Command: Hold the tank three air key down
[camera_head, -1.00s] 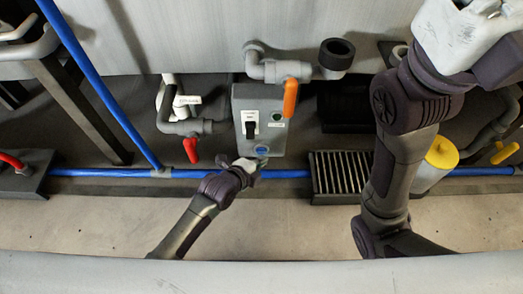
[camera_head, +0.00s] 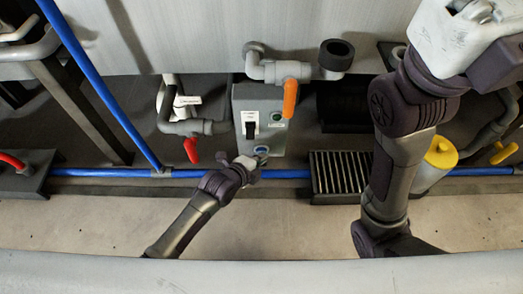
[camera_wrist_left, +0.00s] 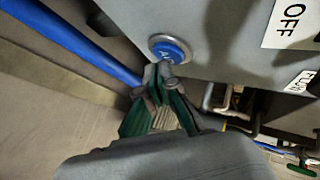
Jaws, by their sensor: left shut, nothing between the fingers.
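The air key is a round blue button (camera_head: 262,150) in a metal ring, low on the front of a grey control box (camera_head: 243,100). In the left wrist view the blue button (camera_wrist_left: 170,47) shows white letters, partly covered. My left gripper (camera_head: 260,160) is shut and empty, just below the button. In the left wrist view its fingertips (camera_wrist_left: 161,72) overlap the button's lower edge. I cannot tell whether they touch it or whether it is pressed. My right arm crosses the right side of the head view, but its gripper is out of view.
A black switch (camera_head: 250,130) and an orange valve handle (camera_head: 290,97) are above the button. A red handle (camera_head: 191,150) is to the left. A blue pipe (camera_head: 110,173) runs along the floor edge. A dark grate (camera_head: 335,173) lies to the right.

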